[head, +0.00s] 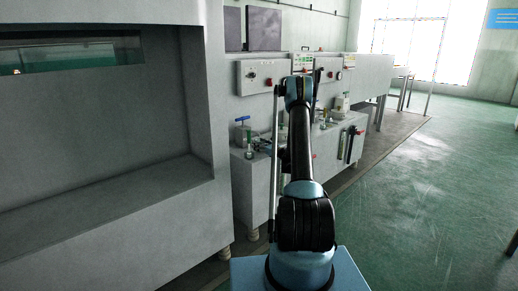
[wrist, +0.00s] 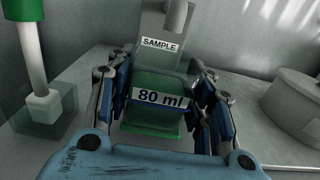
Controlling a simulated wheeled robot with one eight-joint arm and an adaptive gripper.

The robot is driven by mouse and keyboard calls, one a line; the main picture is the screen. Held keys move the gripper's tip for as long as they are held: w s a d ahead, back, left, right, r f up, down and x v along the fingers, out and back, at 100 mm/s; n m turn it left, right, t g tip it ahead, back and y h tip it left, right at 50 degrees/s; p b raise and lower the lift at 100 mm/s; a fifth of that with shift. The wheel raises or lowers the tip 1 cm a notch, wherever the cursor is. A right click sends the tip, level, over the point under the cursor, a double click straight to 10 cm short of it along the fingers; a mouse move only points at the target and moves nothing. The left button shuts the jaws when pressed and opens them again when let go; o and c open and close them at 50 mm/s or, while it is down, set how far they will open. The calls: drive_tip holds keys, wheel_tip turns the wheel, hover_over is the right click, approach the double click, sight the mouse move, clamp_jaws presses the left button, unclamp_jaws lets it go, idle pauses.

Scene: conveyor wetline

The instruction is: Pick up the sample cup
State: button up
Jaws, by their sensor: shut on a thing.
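The sample cup (wrist: 158,117) shows in the wrist view as a greenish clear block with a white "80 ml" label. My gripper (wrist: 160,100) is shut on it, with a blue and dark finger on each side. Behind the cup stands a grey upright piece with a "SAMPLE" label (wrist: 160,45) and a spout-like part above. I cannot tell whether the cup touches the surface under it. In the head view my arm reaches forward to the bench; the cup is too small or hidden there to make out.
In the wrist view a green-topped post on a clear block (wrist: 45,106) stands left, and a round grey body (wrist: 297,105) right. In the head view, a grey bench (head: 252,177) with fittings stands below control boxes (head: 262,76). The green floor (head: 430,200) at right is clear.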

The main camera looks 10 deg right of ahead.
drive_tip(key=v, duration=1.7)
drive_tip(key=shift+s+r, duration=0.1)
